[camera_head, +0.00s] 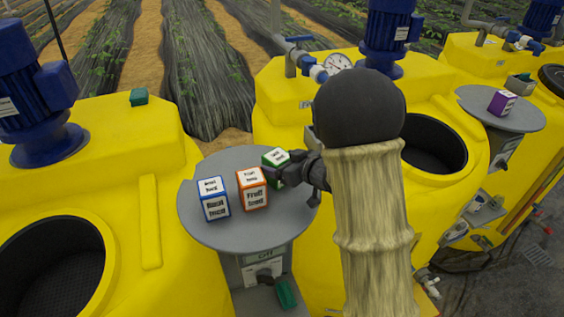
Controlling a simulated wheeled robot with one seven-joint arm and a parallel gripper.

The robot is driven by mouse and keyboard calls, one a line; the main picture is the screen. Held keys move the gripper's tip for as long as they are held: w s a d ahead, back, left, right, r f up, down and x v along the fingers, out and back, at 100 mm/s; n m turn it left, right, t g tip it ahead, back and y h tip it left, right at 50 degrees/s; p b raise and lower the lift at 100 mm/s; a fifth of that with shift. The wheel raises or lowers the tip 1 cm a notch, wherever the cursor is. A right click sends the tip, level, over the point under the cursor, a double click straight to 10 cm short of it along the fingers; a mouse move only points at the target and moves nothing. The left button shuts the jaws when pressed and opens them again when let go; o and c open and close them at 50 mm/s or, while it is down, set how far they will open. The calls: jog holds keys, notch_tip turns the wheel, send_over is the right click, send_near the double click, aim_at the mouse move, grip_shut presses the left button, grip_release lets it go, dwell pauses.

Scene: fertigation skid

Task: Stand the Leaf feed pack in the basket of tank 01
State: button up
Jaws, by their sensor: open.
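Three box-shaped packs stand on a round grey table (235,237): a blue-edged pack (214,199), an orange-edged pack (252,189) labelled Fruit feed, and a green-edged pack (273,157) behind it. The green pack's label is too small to read and its lower right is hidden by my gripper; I cannot tell for sure that it is the Leaf feed pack. My gripper (283,175) is open at the green pack; whether its fingers touch it is unclear. Dark round baskets sit in the left tank (60,262) and middle tank (432,140); no tank number is readable.
My arm covers part of the middle tank. Blue motors (37,95) stand on the tanks, and a pipe with a gauge (337,64) runs behind the table. Another round table (520,118) holds a purple pack (501,103). The round table's front is clear.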

jog(key=shift+s+r, duration=0.15)
jog(key=shift+r, duration=0.1)
jog(key=b+v, duration=0.3)
jog(key=v, duration=0.8)
jog(key=shift+d, duration=0.3)
jog(key=shift+s+r, duration=0.1)
jog(key=shift+s, duration=0.2)
jog(key=shift+w, duration=0.1)
